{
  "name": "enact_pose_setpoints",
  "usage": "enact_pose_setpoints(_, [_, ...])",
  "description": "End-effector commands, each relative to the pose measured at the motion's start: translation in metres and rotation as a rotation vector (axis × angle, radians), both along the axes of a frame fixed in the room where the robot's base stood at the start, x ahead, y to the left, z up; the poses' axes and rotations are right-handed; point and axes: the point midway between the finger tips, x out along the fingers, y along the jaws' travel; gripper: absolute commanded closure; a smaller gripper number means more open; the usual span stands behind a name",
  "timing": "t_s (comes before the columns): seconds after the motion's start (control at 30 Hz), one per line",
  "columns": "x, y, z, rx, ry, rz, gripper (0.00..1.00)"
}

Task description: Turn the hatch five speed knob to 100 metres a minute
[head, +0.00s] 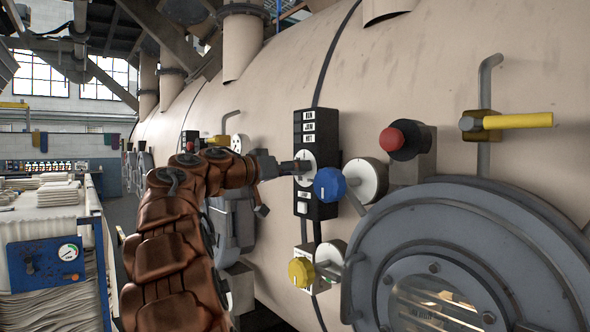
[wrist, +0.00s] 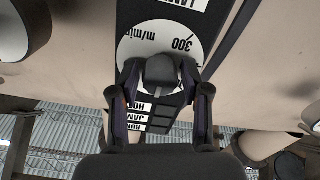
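The speed knob (wrist: 160,69) is a dark grey knob on a white round dial (wrist: 137,48) printed "300" and "m/min", which appears upside down in the wrist view. The dial sits on a black control panel (head: 323,124) on the beige vessel wall. My gripper (wrist: 160,74) has one finger on each side of the knob, with the fingertips close against it; no clear gap shows. In the head view my gripper (head: 296,168) reaches the dial from the left and hides the knob. The pointer's reading and the rest of the scale are hidden.
A red button (head: 393,139), a yellow-handled valve (head: 515,121) and a yellow knob (head: 301,272) are nearby. The round grey hatch (head: 470,215) fills the lower right.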

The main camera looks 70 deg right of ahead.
Motion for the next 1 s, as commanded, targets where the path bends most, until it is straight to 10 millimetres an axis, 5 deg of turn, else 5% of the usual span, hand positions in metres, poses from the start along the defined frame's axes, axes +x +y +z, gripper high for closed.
enact_pose_setpoints(0.4, [0.0002, 0.0001, -0.0001, 0.0, 0.0, 0.0, 1.0])
enact_pose_setpoints(1.0, [0.0009, 0.0001, 0.0023, 0.11, 0.193, 0.001, 1.0])
